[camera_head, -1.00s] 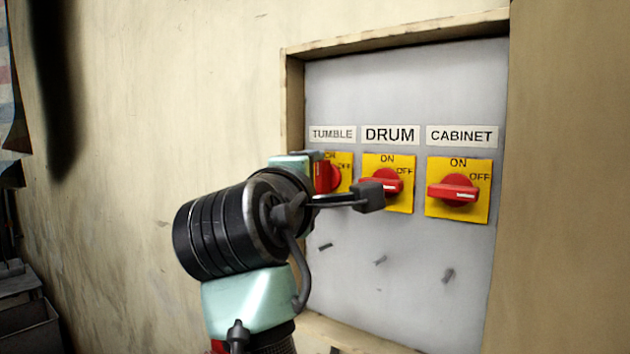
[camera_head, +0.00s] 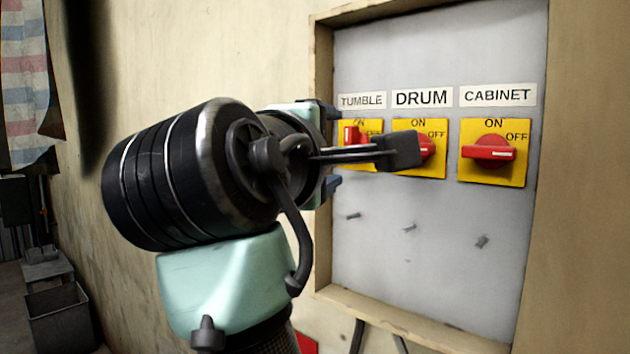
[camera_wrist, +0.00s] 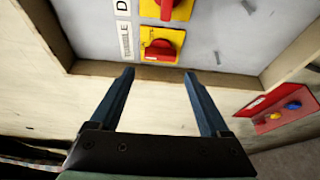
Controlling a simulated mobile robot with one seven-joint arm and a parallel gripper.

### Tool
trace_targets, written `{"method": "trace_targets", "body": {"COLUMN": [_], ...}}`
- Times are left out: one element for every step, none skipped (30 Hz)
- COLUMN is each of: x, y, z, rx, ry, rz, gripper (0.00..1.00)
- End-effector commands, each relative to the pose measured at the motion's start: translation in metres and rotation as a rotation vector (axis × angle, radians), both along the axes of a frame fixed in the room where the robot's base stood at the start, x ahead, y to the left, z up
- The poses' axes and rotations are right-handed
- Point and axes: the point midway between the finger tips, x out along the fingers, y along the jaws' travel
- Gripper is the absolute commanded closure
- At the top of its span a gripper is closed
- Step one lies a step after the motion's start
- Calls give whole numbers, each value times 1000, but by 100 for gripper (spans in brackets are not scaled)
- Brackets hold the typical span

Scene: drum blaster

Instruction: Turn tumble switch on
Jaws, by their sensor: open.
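The tumble switch (camera_head: 352,136) is a red handle on a yellow plate, under the TUMBLE label (camera_head: 362,100), at the left of the grey panel. Its handle stands upright, toward the ON mark. It also shows in the wrist view (camera_wrist: 160,53), where its handle lies sideways, at right angles to the neighbouring handle. My gripper (camera_wrist: 158,74) is open and empty, its blue fingers apart from the switch and short of the panel. In the head view, my arm hides part of the tumble plate.
The drum switch (camera_head: 427,147) and cabinet switch (camera_head: 488,152) sit to the right, handles level toward OFF. A raised wooden frame (camera_head: 323,245) surrounds the panel. A red box with knobs (camera_wrist: 275,117) shows in the wrist view. A grey bin (camera_head: 60,315) stands at the left.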

Motion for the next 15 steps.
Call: {"method": "trace_targets", "body": {"x": [-13, -19, -26, -32, -37, -42, -46, -50, -53, -56, -57, -59, -60, -61, -61], "y": [4, 5, 7, 9, 10, 11, 12, 13, 14, 14, 14, 15, 15, 15, 15], "z": [-5, -4, -4, -3, -4, -3, -2, -2, -2, -1, -1, -1, 0, 0, 0], "rx": [-2, -2, -2, -2, -1, -2, -2, -2, -2, -2, -2, -2, -2, -2, -2], "ry": [-7, -7, -6, -7, -5, -4, -5, -4, -3, -1, -1, -1, -1, -1, 0], "rz": [2, 3, 2, 3, 2, 2, 2, 1, 1, 1, 0, 0, 0, 0, 0], "gripper": [20, 20, 20, 20, 20, 20, 20, 20, 20, 20, 20, 20, 20, 20, 20]}}
